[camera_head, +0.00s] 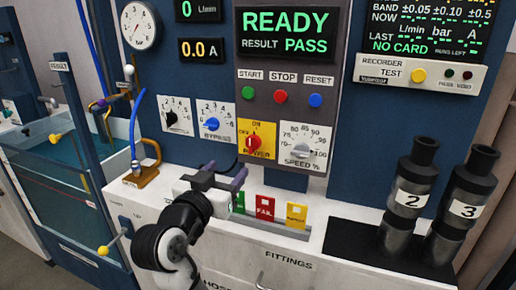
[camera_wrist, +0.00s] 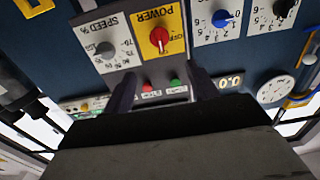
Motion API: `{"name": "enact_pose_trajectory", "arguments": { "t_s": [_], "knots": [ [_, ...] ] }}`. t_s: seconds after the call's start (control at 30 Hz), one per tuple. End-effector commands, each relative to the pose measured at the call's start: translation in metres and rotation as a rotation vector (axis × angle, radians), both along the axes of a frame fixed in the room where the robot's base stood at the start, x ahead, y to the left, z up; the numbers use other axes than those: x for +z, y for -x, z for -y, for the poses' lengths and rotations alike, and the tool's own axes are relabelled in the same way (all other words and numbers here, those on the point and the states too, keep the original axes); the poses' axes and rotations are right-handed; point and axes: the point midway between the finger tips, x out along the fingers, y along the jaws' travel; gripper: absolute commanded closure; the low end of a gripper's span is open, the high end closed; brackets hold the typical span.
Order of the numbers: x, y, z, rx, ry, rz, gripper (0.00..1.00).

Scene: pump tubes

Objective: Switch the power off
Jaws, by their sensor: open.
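The power switch is a red rotary knob (camera_head: 253,142) on a yellow plate, low on the panel's centre, with ON marked above it. In the upside-down wrist view the power knob (camera_wrist: 159,38) is in full sight, and its pale mark seems to point to the ON side. My gripper (camera_head: 222,176) is open and empty, in front of and below the knob's plate, apart from it. In the wrist view the gripper's two dark fingers (camera_wrist: 163,92) stand apart, with the panel's buttons seen between them. The display (camera_head: 286,33) reads READY and RESULT PASS.
The bypass dial (camera_head: 212,124) is left of the power plate and the speed dial (camera_head: 303,150) right of it. Start, stop and reset buttons (camera_head: 281,97) sit above. Coloured cards (camera_head: 265,208) stand in a rack close to my gripper. Dark tubes (camera_head: 411,195) stand at right.

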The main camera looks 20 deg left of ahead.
Motion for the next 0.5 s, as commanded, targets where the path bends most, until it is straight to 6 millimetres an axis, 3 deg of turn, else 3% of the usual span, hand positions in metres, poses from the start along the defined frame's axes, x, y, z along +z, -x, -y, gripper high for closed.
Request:
{"name": "enact_pose_trajectory", "arguments": {
  "t_s": [0.17,0.5],
  "knots": [
    [0.0,-0.017,0.002,-0.009,0.001,-0.006,0.42],
    [0.001,-0.088,0.006,-0.009,0.002,-0.006,0.42]
  ]
}}
